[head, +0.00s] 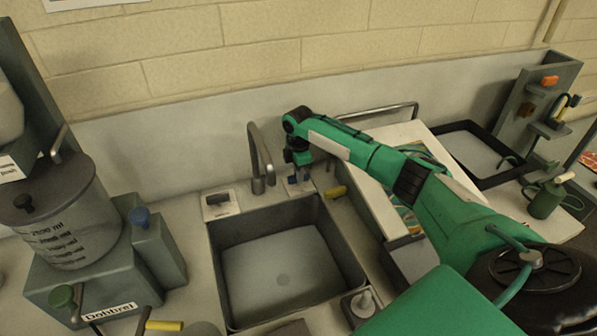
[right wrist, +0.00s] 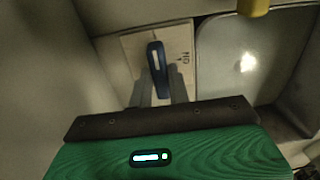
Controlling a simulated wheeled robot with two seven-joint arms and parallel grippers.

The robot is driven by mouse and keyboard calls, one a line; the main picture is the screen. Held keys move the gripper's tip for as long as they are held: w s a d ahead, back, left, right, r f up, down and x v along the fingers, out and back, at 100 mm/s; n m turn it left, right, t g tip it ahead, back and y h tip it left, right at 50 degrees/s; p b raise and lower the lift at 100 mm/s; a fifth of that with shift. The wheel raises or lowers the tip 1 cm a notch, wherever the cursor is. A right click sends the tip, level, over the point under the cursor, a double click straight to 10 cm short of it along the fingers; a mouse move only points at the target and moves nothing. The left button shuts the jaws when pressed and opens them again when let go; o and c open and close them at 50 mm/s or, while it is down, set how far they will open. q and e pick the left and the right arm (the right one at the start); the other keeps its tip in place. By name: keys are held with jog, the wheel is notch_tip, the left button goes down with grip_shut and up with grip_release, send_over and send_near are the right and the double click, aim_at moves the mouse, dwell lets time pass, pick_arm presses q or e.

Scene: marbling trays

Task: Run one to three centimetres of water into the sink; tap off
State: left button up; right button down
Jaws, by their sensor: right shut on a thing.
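The grey sink (head: 265,222) is set in the counter at the centre of the head view. Its pale bottom and round drain show; I cannot tell whether a layer of water lies over them. The metal tap spout (head: 256,150) arches up behind the sink, and I see no stream below it. My right gripper (head: 298,180) is at the tap's lever, right of the spout. In the right wrist view its fingers (right wrist: 159,92) are shut on the blue lever (right wrist: 155,57), above a pale plate (right wrist: 130,50) marked "ON". My left gripper is out of view.
A dark-rimmed tray (head: 483,130) is farther right. A small pale-topped fitting (head: 365,300) sits at the sink's front right corner.

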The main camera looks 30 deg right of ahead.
jog(key=shift+w, duration=0.1)
dwell(0.3)
jog(key=c, duration=1.3)
grip_release()
jog(key=shift+r, duration=0.15)
jog(key=shift+r+b, duration=1.5)
jog(key=shift+r, duration=5.3)
